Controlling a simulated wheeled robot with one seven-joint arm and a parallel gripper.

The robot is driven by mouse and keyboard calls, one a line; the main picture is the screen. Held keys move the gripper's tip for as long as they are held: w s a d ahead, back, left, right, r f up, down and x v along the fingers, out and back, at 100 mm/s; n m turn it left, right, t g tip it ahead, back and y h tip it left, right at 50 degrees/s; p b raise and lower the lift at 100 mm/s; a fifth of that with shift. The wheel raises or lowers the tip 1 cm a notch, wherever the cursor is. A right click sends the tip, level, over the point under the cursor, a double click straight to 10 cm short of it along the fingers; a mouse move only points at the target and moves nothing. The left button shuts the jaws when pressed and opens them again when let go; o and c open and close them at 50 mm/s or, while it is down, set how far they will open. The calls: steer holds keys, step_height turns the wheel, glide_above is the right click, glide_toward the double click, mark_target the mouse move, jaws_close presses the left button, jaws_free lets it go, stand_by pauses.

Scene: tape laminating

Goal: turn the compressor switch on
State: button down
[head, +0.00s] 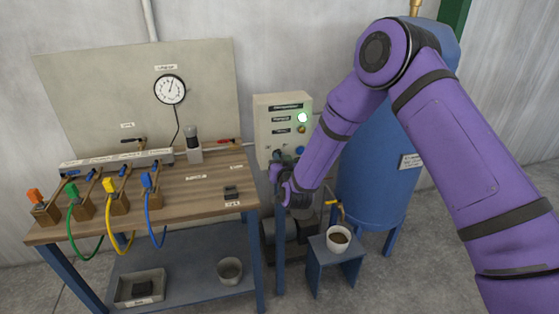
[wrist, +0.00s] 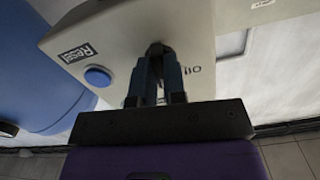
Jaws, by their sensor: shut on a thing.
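The compressor control box (head: 270,112) is beige and stands on a post right of the workbench. Its green lamp (head: 302,118) is lit. In the wrist view, the box face (wrist: 120,40) fills the upper middle. My gripper (head: 276,166) is at the lower part of this face. In the wrist view, my gripper (wrist: 157,60) has its two blue fingers shut on the dark switch knob (wrist: 157,48), which they mostly hide. The knob's exact angle is hard to tell. A blue button (wrist: 97,76) labelled Reset sits beside the fingers.
A blue tank (head: 375,170) stands right of the box, partly behind my arm. A stool (head: 335,262) with a white cup (head: 339,238) is below. The workbench (head: 205,190) on the left carries coloured valves and hoses. A round gauge (head: 170,90) hangs on the panel behind.

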steer(key=shift+m, duration=3.6)
steer(key=c, duration=1.2)
jaws_free()
steer(key=shift+s, duration=0.15)
steer(key=v, duration=1)
steer(key=shift+s+d, duration=0.1)
steer(key=shift+s, duration=0.2)
steer(key=shift+w+r, duration=0.1)
steer(key=shift+r, duration=0.05)
